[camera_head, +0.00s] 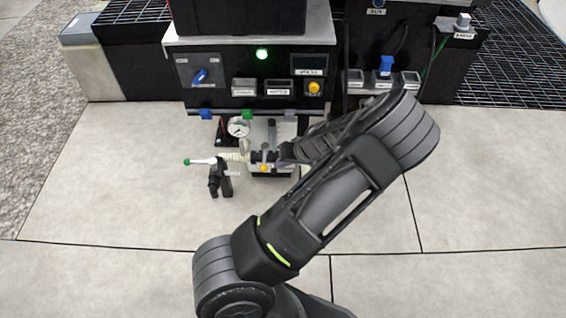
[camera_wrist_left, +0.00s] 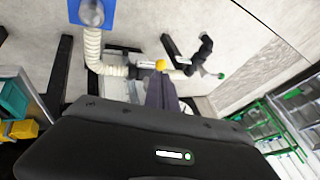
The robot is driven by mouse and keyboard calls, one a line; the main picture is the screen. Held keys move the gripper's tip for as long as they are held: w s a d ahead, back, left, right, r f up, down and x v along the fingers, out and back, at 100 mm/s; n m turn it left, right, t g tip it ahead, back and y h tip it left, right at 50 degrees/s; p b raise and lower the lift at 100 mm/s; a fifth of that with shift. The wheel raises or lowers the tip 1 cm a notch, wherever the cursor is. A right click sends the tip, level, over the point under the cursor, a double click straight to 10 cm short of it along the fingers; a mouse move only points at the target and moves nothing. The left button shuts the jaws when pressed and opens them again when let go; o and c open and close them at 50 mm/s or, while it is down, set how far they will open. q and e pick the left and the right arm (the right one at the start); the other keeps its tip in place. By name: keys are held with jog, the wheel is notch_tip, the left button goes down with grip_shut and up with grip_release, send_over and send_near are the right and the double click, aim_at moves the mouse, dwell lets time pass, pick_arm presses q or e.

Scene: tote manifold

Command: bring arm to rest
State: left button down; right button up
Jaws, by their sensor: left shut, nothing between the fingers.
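My left arm reaches up from the bottom of the head view and bends back to the left. Its gripper (camera_head: 286,152) is just right of a small manifold on a pale block (camera_head: 272,172), and the arm covers part of it. In the left wrist view the shut fingers (camera_wrist_left: 161,92) show as a dark narrow shape, with nothing seen between them. A yellow knob (camera_wrist_left: 161,65) lies just beyond the tips; whether they touch it I cannot tell. It also shows in the head view (camera_head: 263,168). My right gripper is in neither view.
A gauge (camera_head: 238,127) and a black valve with a green-tipped handle (camera_head: 222,178) stand left of the manifold. A ribbed pale hose (camera_wrist_left: 93,48) runs beside it. Behind is a control panel (camera_head: 222,76) with a lit green lamp (camera_head: 262,54). The tiled floor at left is clear.

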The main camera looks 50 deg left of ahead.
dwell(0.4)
pick_arm(q)
jog(key=s+d+f+m+t+h, duration=0.25)
jog(key=d+f+m, duration=0.55)
jog(key=d, duration=0.4)
jog(key=s+d+f+m+h, duration=0.1)
jog(key=s+d+f+h, duration=0.15)
jog(key=d, duration=0.35)
jog(key=s+d+f+h, duration=0.1)
jog(key=s+d, duration=0.3)
jog(key=d, duration=0.3)
jog(key=s+d+f+m+h, duration=0.1)
jog(key=s+d+h, duration=0.15)
jog(key=d, duration=0.35)
jog(key=s+d+r+n+h, duration=0.1)
jog(key=s+d+r+h, duration=0.2)
jog(key=d, duration=0.6)
notch_tip(320, 180, up, 22)
jog(key=p, duration=2.2)
jog(key=shift+a+r+g+p, duration=0.2)
jog(key=shift+g+p, duration=0.15)
jog(key=shift+g, duration=0.1)
